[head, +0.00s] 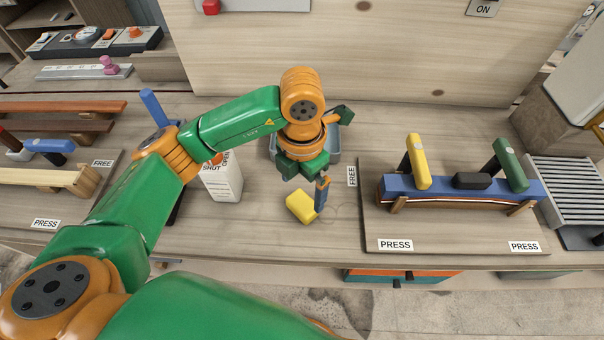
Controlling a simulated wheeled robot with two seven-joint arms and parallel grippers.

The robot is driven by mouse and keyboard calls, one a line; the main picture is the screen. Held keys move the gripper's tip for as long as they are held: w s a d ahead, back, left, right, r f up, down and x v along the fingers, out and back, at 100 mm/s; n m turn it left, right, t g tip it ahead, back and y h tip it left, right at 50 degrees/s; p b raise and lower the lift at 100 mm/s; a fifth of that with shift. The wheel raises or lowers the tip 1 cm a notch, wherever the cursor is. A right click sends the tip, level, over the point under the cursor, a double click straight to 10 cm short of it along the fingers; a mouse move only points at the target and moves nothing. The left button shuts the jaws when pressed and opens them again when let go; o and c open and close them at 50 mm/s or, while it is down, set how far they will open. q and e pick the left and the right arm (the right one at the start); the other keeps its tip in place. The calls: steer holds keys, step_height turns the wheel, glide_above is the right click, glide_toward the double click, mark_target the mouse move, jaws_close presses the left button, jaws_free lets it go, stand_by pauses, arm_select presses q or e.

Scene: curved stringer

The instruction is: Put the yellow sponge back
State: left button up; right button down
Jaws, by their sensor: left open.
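The yellow sponge (299,207) lies on the wooden bench in the middle of the head view, near the bench's front part. My left gripper (315,186) is right above and beside it, pointing down, with its jaws open. One finger shows at the sponge's right side and overlaps it in the picture; I cannot tell whether they touch. The other finger is hard to make out. A grey-blue tray (333,154) stands behind the gripper, mostly hidden by my left wrist. My right gripper is not in view.
At the right, a board marked PRESS and FREE (455,228) holds a curved blue stringer (445,189) with yellow and green clamps. A white box marked SHUT and OPEN (222,185) stands left of the sponge. An upright wooden panel (400,50) closes off the back.

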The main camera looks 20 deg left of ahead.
mark_target(302, 203)
arm_select(q)
step_height(302, 203, up, 5)
steer(key=shift+r, duration=0.2)
steer(key=shift+r+p, duration=0.1)
steer(key=shift+p, duration=0.25)
